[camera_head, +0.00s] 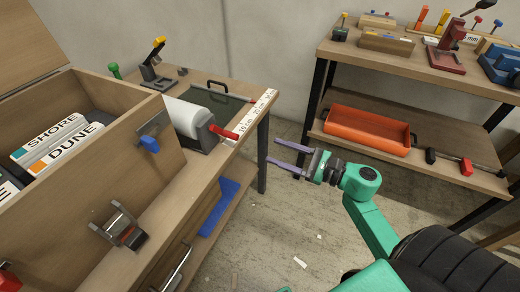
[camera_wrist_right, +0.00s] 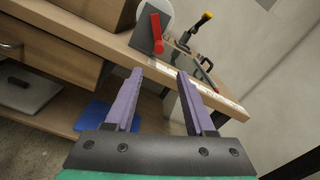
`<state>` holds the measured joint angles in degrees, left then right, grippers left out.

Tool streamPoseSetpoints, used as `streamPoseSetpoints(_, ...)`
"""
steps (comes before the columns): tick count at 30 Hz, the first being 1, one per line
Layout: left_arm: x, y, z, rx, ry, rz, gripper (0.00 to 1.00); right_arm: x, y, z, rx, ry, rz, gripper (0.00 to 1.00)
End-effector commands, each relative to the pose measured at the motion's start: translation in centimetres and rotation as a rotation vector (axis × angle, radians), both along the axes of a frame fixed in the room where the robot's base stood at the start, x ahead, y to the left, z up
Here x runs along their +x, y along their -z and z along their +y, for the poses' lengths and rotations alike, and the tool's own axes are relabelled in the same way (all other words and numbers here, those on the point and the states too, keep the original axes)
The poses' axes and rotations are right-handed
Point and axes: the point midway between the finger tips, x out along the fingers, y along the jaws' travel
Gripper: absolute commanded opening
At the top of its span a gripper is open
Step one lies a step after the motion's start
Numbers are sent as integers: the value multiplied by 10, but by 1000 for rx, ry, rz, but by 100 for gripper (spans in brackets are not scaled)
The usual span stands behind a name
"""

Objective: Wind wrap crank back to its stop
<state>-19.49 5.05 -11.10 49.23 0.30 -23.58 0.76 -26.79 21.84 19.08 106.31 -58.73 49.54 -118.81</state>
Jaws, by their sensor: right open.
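The wrap crank is a red handle (camera_head: 223,131) on the dark end bracket of a white wrap roll (camera_head: 182,117), on the wooden bench left of centre in the head view. The handle points to the right, towards the bench edge. In the right wrist view the red handle (camera_wrist_right: 156,33) stands nearly upright in front of the pale roll. My right gripper (camera_head: 272,151) is open and empty, apart from the handle, beyond the bench edge and to its right. In the right wrist view its two purple fingers (camera_wrist_right: 160,75) are spread below the handle. My left gripper is out of view.
A wooden crate (camera_head: 100,160) with books stands left of the roll. A dark tray (camera_head: 218,101) and a ruler strip (camera_head: 262,104) lie beside the roll. A shelf with an orange bin (camera_head: 365,131) stands at right. Open floor lies between bench and shelf.

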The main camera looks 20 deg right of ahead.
Motion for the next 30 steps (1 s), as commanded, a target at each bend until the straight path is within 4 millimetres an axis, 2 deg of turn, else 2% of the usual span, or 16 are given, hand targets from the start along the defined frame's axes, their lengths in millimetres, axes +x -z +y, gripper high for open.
streamPoseSetpoints(1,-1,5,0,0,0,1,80,-2,0,4,-40,-16,-28,55)
streamPoseSetpoints(5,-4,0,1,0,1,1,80,7,-6,13,-53,-23,-41,55)
streamPoseSetpoints(15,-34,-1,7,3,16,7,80,75,-8,68,-45,-20,-39,55)
streamPoseSetpoints(21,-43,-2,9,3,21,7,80,104,-5,92,-46,-18,-35,55)
streamPoseSetpoints(30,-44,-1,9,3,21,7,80,110,-3,97,-47,-19,-34,55)
